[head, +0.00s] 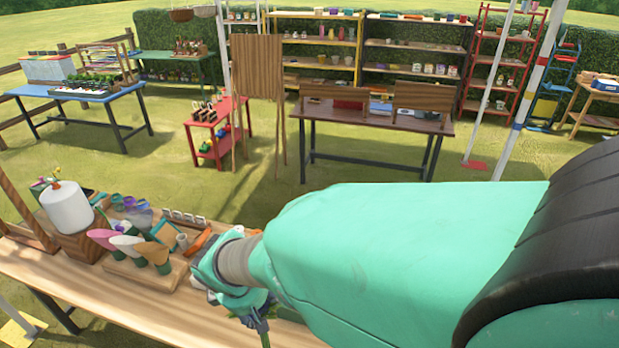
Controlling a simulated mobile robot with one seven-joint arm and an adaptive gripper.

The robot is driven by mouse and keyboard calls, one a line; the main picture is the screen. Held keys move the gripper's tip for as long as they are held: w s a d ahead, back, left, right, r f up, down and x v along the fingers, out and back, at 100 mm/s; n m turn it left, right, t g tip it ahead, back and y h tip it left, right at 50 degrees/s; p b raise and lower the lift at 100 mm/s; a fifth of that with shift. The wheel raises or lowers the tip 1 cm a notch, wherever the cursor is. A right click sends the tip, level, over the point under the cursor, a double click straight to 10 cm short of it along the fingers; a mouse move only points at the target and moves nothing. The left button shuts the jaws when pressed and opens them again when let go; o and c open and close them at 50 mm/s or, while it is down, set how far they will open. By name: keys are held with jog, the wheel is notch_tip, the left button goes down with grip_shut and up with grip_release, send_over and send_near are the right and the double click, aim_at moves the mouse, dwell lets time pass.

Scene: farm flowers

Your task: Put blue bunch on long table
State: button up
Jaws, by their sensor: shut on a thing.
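My gripper (250,300) is at the lower middle of the head view, over the near wooden table (120,295). It is shut on a bunch, seemingly the blue bunch (264,334); green stems hang below the fingers, and my arm and gripper hide most of the rest. The near table is long, with a light wood top. Its right part is hidden behind my arm. Three wrapped cones in pink, white and tan (125,245) stand in a wooden block on this table, left of my gripper.
A white roll (67,208) and several small tools crowd the near table's left end. Its front strip is bare. Beyond the grass stand a dark table (375,120) with wooden panels, a red stand (215,120), a wooden easel (258,65) and a blue table (75,93).

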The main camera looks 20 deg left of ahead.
notch_tip(320, 180, down, 6)
jog(key=shift+r, duration=0.15)
jog(key=shift+w, duration=0.1)
jog(key=w+a+f, duration=0.1)
jog(key=w+a, duration=0.9)
jog(key=a, duration=0.2)
jog(key=shift+w+f+p, duration=0.25)
jog(key=shift+p, duration=0.15)
jog(key=shift+f, duration=1.9)
jog(key=o, duration=1.6)
